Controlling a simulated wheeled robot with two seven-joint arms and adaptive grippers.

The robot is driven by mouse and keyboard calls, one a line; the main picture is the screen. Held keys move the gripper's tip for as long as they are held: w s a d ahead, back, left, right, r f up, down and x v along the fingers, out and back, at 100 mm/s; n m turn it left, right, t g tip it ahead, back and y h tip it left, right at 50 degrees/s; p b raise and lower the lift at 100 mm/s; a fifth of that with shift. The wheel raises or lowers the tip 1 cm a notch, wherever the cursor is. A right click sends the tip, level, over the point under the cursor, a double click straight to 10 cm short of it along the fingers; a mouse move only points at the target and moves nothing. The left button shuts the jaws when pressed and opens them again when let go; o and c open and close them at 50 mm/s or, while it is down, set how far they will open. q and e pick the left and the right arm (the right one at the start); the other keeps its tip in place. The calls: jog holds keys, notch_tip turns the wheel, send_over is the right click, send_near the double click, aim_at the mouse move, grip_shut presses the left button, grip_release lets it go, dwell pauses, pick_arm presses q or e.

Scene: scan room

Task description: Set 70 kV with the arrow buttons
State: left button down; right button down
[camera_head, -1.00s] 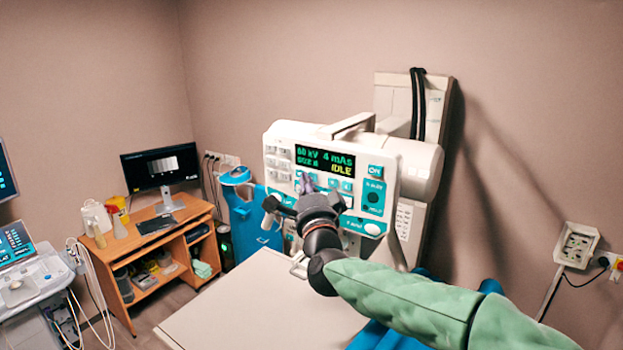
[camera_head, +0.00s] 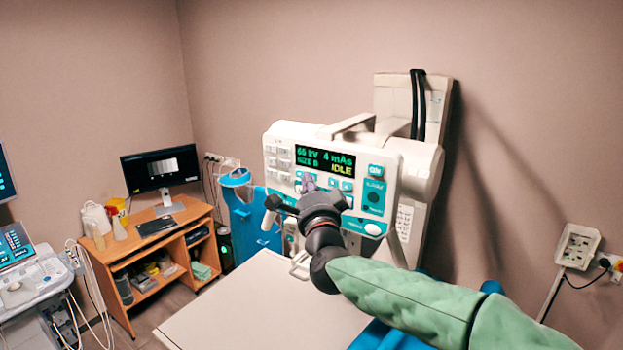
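The white X-ray unit's control panel (camera_head: 383,160) faces me in the head view. Its dark display (camera_head: 325,160) appears to read 65 kV, 4 mAs and IDLE. Small teal arrow buttons (camera_head: 341,184) sit below the display. My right gripper (camera_head: 309,183) is in front of the panel, its fingertips together over the button area just under the kV reading. It seems shut and empty. It hides some of the buttons, and I cannot tell whether it touches one. My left gripper is not in view.
A pale table top (camera_head: 255,305) lies below the panel. A wooden desk (camera_head: 160,240) with a monitor (camera_head: 160,168) stands at the left, beside an ultrasound-like machine (camera_head: 30,280). A wall socket box (camera_head: 576,246) is at the right.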

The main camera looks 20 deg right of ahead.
jog(key=shift+s+a, duration=0.5)
jog(key=shift+a, duration=0.1)
jog(key=shift+s+a, duration=0.8)
jog(key=shift+a, duration=0.2)
jog(key=shift+s+a, duration=0.75)
jog(key=shift+a, duration=0.25)
dwell(0.7)
